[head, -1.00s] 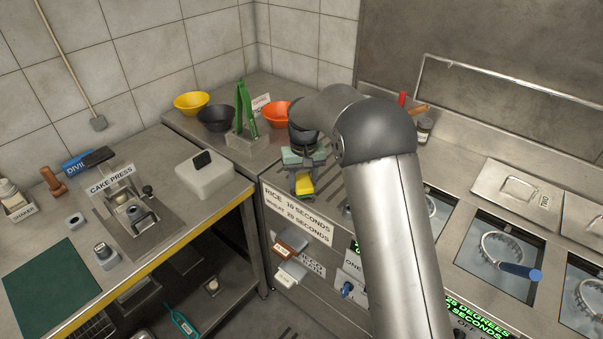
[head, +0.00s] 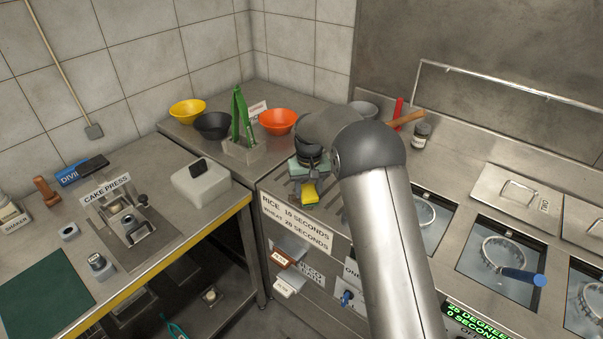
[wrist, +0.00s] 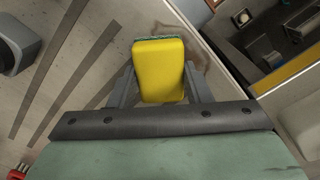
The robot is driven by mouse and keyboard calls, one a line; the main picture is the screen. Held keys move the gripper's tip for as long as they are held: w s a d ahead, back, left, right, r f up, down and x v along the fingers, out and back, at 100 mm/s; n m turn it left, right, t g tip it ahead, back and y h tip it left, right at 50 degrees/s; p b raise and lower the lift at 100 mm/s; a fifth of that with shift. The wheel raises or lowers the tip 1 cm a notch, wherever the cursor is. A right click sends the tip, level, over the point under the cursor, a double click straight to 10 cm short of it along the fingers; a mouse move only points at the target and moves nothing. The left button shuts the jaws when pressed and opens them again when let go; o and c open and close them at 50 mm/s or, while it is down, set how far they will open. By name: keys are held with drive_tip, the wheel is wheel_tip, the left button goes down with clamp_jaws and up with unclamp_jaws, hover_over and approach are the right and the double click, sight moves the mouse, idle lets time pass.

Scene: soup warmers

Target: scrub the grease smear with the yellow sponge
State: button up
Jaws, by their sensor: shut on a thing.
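The yellow sponge (wrist: 158,72), with a green scrub layer along its far edge, is held between the two fingers of my gripper (wrist: 158,80) in the wrist view. In the head view the sponge (head: 309,194) shows below my gripper (head: 308,180), over the front left part of the steel counter, above the rice sign. A faint brownish grease smear (wrist: 196,44) shows on the steel just beyond and to the right of the sponge in the wrist view. The sponge hides part of that area. I cannot tell whether the sponge touches the counter.
Dark slots (wrist: 62,75) run along the counter left of the sponge. A green-handled holder (head: 240,125), orange bowl (head: 278,121) and black bowl (head: 212,125) stand behind. The counter's front edge is close, with a gap to the side table (head: 150,265).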

drive_tip(key=shift+s+a+f+b, duration=0.1)
drive_tip(key=shift+s+a+b, duration=0.1)
drive_tip(key=shift+a, duration=0.35)
drive_tip(key=shift+s+a+f+b, duration=0.1)
drive_tip(key=shift+s+a+b, duration=0.1)
drive_tip(key=shift+a, duration=0.3)
drive_tip(key=shift+s+a+r+b, duration=0.1)
drive_tip(key=shift+s+a+b, duration=0.2)
drive_tip(key=shift+s+a, duration=0.5)
drive_tip(key=shift+a+r, duration=0.1)
drive_tip(key=shift+r, duration=0.05)
drive_tip(key=shift+w+a+p, duration=0.5)
drive_tip(key=shift+w+p, duration=0.05)
drive_tip(key=shift+w+d+p, duration=0.6)
drive_tip(key=shift+w+d, duration=0.6)
drive_tip(key=shift+w, duration=0.3)
drive_tip(key=shift+r+p, duration=2.15)
drive_tip(key=shift+r, duration=1.85)
